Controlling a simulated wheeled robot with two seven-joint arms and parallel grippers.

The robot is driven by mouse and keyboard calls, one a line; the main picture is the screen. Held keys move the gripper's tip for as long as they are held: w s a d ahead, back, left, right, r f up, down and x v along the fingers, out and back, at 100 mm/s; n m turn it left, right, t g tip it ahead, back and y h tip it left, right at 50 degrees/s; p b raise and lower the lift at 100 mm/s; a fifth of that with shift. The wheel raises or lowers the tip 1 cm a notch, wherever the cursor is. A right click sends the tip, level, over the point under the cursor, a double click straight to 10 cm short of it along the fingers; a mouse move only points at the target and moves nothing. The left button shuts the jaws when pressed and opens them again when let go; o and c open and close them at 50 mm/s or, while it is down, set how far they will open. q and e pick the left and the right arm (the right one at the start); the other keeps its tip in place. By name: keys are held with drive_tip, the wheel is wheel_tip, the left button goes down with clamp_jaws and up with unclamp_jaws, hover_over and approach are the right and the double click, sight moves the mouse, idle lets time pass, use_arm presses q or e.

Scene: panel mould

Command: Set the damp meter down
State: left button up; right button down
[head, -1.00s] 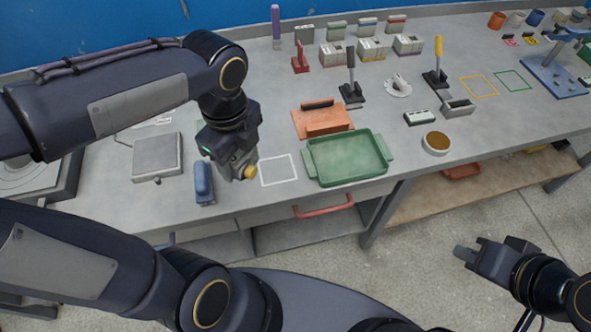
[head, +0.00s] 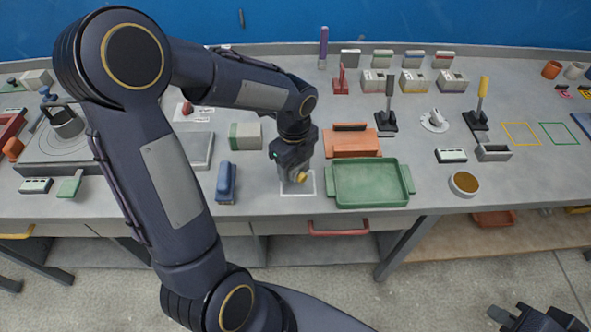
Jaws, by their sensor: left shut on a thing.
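My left gripper (head: 293,174) is shut on a small grey thing with a yellow knob-like end (head: 300,177), which I take to be the damp meter. Most of it is hidden by the gripper. The gripper points down over the white square outline (head: 284,194) on the bench. I cannot tell whether the meter touches the bench top. My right gripper (head: 505,316) is partly in view at the bottom right, away from the bench, and its jaws are unclear.
A green tray (head: 370,183) stands just right of the outline, with an orange block (head: 352,145) behind it. A blue-handled tool (head: 226,182) and a green-and-white block (head: 246,136) stand to the left. A brown-filled bowl (head: 464,183) is further right.

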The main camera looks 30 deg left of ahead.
sight(295, 173)
use_arm(q)
drive_tip(key=shift+w+a+f, duration=0.1)
drive_tip(key=shift+w+f, duration=0.35)
drive_tip(key=shift+f, duration=1.55)
drive_tip(key=shift+f, duration=0.15)
drive_tip(key=o, duration=1.3)
drive_tip(key=shift+o, duration=0.2)
